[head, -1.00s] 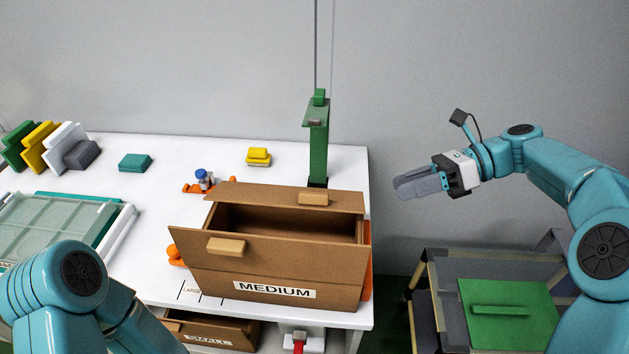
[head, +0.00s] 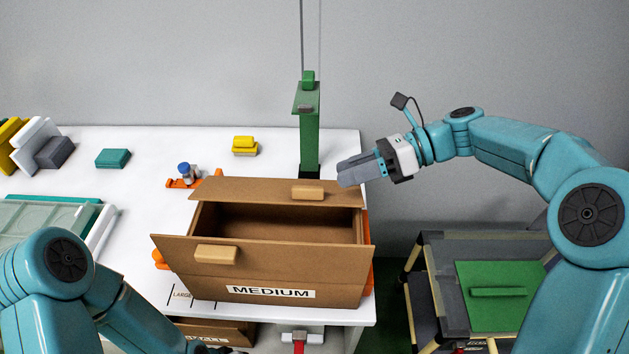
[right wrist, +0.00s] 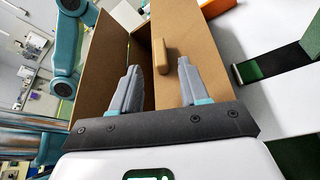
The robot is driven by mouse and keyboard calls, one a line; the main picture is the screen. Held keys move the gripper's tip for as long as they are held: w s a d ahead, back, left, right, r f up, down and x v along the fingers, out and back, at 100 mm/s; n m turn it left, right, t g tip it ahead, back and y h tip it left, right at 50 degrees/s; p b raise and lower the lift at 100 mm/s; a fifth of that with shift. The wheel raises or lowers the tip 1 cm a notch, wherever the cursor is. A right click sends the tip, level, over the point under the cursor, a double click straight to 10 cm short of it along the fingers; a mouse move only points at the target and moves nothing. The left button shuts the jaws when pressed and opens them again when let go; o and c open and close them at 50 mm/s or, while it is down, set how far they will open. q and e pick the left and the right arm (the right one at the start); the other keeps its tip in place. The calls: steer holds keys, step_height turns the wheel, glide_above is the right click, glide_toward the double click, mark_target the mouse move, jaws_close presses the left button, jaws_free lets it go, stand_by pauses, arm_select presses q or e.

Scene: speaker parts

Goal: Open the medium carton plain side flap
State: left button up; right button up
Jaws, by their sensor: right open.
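The medium carton (head: 262,271) stands on the white table, its label facing me and its top open onto an empty-looking interior. The far flap (head: 250,189), on the side without a visible label, leans outward and bears a tan block handle (head: 308,193). The near flap (head: 290,256), above the label, also stands outward with its own tan handle (head: 216,253). My right gripper (head: 340,174) is open, just beyond the far flap's right end. In the right wrist view, a flap's tan handle (right wrist: 165,57) shows ahead, between the open fingers (right wrist: 160,82).
A green post (head: 308,135) stands behind the carton, close to my right gripper. A yellow block (head: 244,146) and a teal block (head: 113,158) lie farther left. A cart with a green lid (head: 497,296) stands at right. A small carton (head: 225,333) sits below the table.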

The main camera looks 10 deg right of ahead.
mark_target(306, 187)
steer(key=x, duration=0.6)
steer(key=shift+s+a+f, duration=0.1)
steer(key=shift+a+f, duration=0.05)
steer(key=shift+a, duration=0.25)
jaws_close()
